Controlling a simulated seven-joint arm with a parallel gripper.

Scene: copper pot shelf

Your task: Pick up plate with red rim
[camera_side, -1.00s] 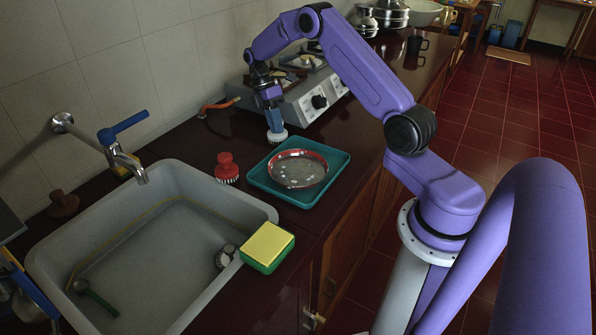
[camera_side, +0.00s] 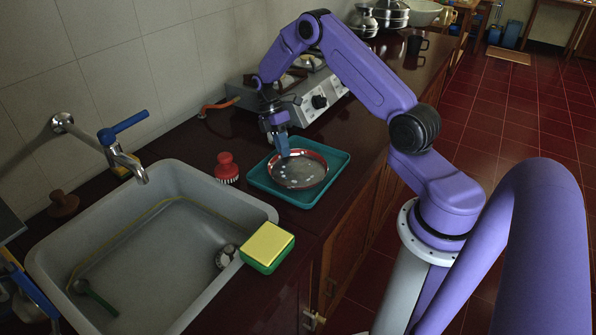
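The plate with a red rim (camera_side: 298,172) lies in the teal tray (camera_side: 318,196) on the dark counter. It is round and shallow with a greyish, speckled inside. My gripper (camera_side: 283,152) points down at the far rim of the plate, left of its middle. The fingertips overlap the rim in this view. I cannot tell whether they touch it or whether the fingers are open or shut. The plate lies flat in the tray.
A red scrubbing brush (camera_side: 227,168) stands left of the tray. A yellow and green sponge (camera_side: 267,246) sits on the sink's corner. The sink (camera_side: 150,250) is at left. The gas stove (camera_side: 312,100) is behind my gripper.

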